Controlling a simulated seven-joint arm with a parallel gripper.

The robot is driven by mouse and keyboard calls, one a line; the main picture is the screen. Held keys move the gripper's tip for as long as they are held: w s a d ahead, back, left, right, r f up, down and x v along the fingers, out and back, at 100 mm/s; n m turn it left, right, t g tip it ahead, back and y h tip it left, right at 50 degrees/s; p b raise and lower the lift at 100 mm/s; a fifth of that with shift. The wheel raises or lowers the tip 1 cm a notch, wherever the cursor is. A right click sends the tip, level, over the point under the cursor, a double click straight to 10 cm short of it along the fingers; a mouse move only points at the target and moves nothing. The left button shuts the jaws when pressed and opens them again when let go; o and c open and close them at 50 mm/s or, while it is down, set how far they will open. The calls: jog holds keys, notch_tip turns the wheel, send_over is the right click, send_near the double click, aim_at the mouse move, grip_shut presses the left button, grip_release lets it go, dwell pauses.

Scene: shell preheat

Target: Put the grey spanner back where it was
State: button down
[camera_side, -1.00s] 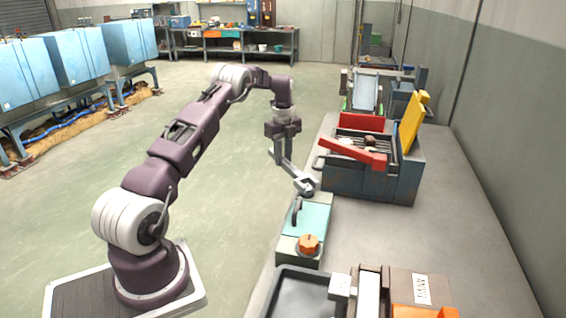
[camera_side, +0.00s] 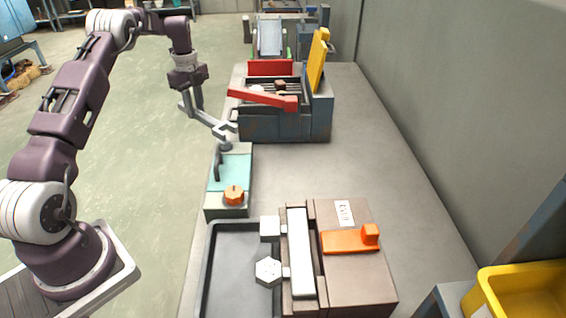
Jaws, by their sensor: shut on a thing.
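The grey spanner (camera_side: 205,117) is held in my gripper (camera_side: 191,103), which is shut on its far-left part. The spanner slants down to the right. Its open-jawed end shows just over the far end of the teal-topped box (camera_side: 236,169), beside a small round grey piece (camera_side: 224,144). I cannot tell whether the spanner touches that piece. The box has a dark handle on its left and an orange knob (camera_side: 234,195) at its near end.
A dark machine (camera_side: 285,125) with a red lever (camera_side: 262,98) and yellow panel stands just beyond the box. Nearer are a dark tray (camera_side: 240,285), a brown block with an orange handle (camera_side: 350,242), and a yellow bin (camera_side: 520,290). The bench's right side is clear.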

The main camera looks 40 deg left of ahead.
jog(key=s+d+r, duration=0.1)
jog(key=s+d, duration=0.2)
jog(key=d, duration=0.9)
jog(key=n+t+h, duration=0.1)
jog(key=n, duration=0.6)
send_over(295, 184)
notch_tip(295, 184, down, 4)
jog(key=shift+n, duration=0.3)
notch_tip(295, 184, down, 10)
jog(key=shift+s+a+r, duration=0.1)
jog(key=shift+s+a, duration=0.05)
jog(key=c, duration=1.2)
grip_release()
